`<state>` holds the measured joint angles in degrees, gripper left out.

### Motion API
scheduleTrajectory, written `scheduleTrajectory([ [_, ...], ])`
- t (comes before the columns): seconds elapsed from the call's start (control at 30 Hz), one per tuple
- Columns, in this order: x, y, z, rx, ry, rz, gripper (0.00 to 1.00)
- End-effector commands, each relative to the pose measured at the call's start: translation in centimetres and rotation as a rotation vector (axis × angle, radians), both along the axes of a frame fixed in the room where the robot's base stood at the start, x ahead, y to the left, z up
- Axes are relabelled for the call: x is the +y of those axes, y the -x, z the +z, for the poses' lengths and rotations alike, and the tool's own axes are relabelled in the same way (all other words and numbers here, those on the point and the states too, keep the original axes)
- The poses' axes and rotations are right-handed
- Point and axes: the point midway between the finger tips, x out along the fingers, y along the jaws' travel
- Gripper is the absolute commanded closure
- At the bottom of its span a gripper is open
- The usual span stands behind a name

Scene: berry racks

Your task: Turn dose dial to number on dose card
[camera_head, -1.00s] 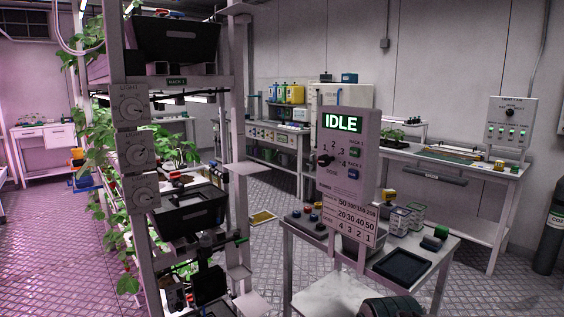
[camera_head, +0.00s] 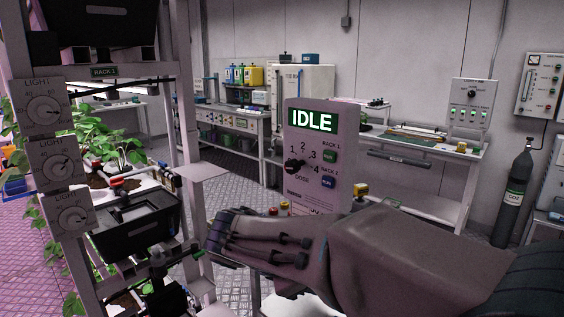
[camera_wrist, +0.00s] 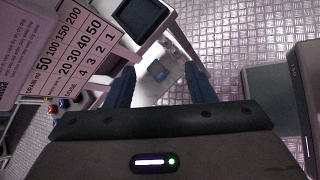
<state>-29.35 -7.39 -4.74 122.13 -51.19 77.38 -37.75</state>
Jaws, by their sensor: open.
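The dose dial (camera_head: 294,165) is a black knob on the grey control panel (camera_head: 336,140), with numbers 1 to 4 around it. Its exact pointer setting is too small to tell. The panel's screen (camera_head: 312,119) reads IDLE. The dose card (camera_wrist: 68,50) shows tilted at upper left in the wrist view, with rows 50 100 150 200, 20 30 40 50 and DOSE 4 3 2 1. In the head view my arm hides most of it. My gripper (camera_wrist: 158,84) is open and empty. In the head view its end is below and left of the dial, apart from it.
Green and blue buttons (camera_head: 329,156) sit right of the dial. The rack (camera_head: 190,120) with light dials and a black bin (camera_head: 135,222) stands at left. A black-rimmed tray (camera_wrist: 140,18) is at top in the wrist view. The trolley under the panel is mostly hidden.

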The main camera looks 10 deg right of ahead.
Motion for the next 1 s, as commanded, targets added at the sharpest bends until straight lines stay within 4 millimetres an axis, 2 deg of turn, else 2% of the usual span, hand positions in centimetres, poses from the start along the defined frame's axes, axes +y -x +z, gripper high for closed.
scheduleTrajectory([
  [0.03,1.5,-1.9,2.4,0.025,0.125,0.104,0.51],
  [0.1,3.3,-4.0,5.5,0.052,0.298,0.216,0.51],
  [0.2,6.2,-6.1,9.5,0.072,0.516,0.326,0.51],
  [0.3,8.9,-7.2,12.5,0.078,0.679,0.388,0.51],
  [0.4,10.9,-7.7,14.4,0.077,0.783,0.419,0.51],
  [0.47,11.5,-7.9,15.1,0.076,0.817,0.426,0.51],
  [0.57,11.5,-8.2,15.5,0.077,0.843,0.428,0.51],
  [0.67,10.5,-8.9,15.6,0.077,0.845,0.427,0.51],
  [1.0,4.6,-13.0,15.5,0.077,0.842,0.426,0.51],
])
